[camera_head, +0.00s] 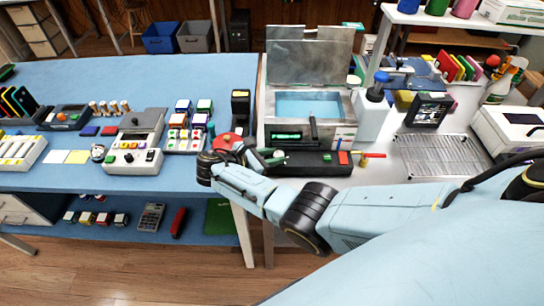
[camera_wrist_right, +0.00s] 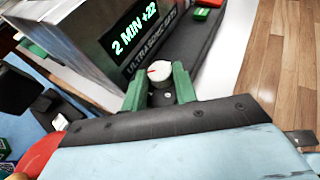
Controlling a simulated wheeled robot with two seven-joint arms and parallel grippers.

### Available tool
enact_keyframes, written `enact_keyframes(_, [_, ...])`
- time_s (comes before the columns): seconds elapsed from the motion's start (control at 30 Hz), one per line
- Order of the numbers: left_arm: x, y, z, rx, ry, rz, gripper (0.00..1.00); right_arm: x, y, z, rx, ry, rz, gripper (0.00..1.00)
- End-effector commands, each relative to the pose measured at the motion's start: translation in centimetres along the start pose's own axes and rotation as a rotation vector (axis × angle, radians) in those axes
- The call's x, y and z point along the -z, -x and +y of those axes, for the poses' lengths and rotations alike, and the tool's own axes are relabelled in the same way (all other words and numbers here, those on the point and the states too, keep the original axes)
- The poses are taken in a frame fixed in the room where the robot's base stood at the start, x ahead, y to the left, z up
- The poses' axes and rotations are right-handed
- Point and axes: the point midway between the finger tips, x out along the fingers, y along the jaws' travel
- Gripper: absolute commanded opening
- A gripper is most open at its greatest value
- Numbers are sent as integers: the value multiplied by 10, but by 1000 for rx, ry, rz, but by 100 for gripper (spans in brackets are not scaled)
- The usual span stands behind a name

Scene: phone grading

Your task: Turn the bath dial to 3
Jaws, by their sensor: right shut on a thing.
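The ultrasonic bath (camera_head: 340,135) is a metal tank with its lid up and blue liquid inside. Its control base is black with a green-lit display (camera_head: 286,135), which seems to read "2 MIN +22" in the wrist view (camera_wrist_right: 134,27). The bath dial (camera_wrist_right: 159,70) is a small white round knob with a red mark pointing to the left in the wrist view. My right gripper (camera_wrist_right: 160,84) has its green fingers on either side of the dial and is shut on it. In the head view my right gripper (camera_head: 270,156) reaches the base from the left. My left gripper is not in view.
A red round object (camera_head: 226,141) sits close to my right wrist. A green button (camera_wrist_right: 203,13) lies farther along the base. A white pump bottle (camera_head: 372,115) stands right of the bath, and a wire rack (camera_head: 440,155) lies farther right.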

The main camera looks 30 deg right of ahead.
Motion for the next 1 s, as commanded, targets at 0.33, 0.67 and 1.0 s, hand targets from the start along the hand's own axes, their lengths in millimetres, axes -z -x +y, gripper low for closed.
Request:
enact_keyframes(0.33, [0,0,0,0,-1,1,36,-1,-1,0,0,-1,-2,38])
enact_keyframes(0.67, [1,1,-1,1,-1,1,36,0,8,0,-2,0,0,38])
enact_keyframes(1.0, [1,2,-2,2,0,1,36,-1,78,1,-3,-1,0,38])
